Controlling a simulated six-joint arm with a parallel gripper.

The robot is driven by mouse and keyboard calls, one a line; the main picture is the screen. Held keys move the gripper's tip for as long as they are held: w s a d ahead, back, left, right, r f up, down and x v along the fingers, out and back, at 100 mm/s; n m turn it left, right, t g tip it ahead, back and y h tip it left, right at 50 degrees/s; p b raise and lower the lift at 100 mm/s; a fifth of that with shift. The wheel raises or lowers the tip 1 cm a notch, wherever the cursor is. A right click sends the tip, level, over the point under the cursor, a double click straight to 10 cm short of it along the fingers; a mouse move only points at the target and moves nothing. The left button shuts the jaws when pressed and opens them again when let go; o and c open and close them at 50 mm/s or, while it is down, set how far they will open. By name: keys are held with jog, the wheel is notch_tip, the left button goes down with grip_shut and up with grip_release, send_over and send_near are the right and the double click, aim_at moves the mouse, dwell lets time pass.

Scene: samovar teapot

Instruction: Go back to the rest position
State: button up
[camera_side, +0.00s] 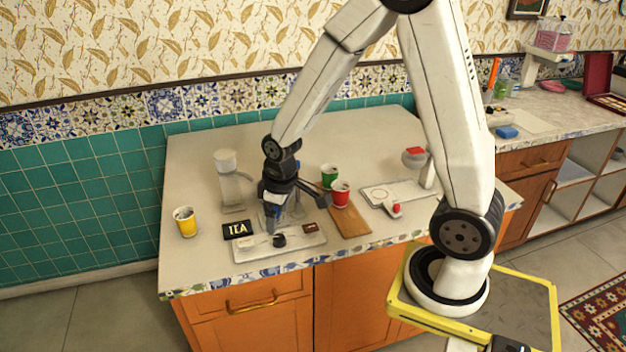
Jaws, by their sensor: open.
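My gripper (290,202) points down over the counter, open, at the back edge of a light tray (290,246). A clear item, hard to make out, shows partly behind its fingers; I cannot tell whether they touch it. On the tray are a dark round-headed item (280,241) and a small brown box (310,229). A black TEA sign (238,230) is at the tray's left end. A red cup (340,193) and a green cup (329,175) stand right of my gripper, near a wooden board (352,222).
A yellow cup (185,222) stands at the counter's left. A grey-white dispenser (229,180) stands behind the sign. At right, a white tray (385,194) lies near a red-topped container (413,157).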

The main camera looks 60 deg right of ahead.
jog(key=s+a+r+m+t, duration=0.1)
jog(key=s+a+r+m, duration=0.1)
jog(key=s, duration=0.4)
jog(key=shift+s+a+r, duration=0.4)
jog(key=shift+a+r, duration=0.2)
jog(key=shift+a, duration=0.65)
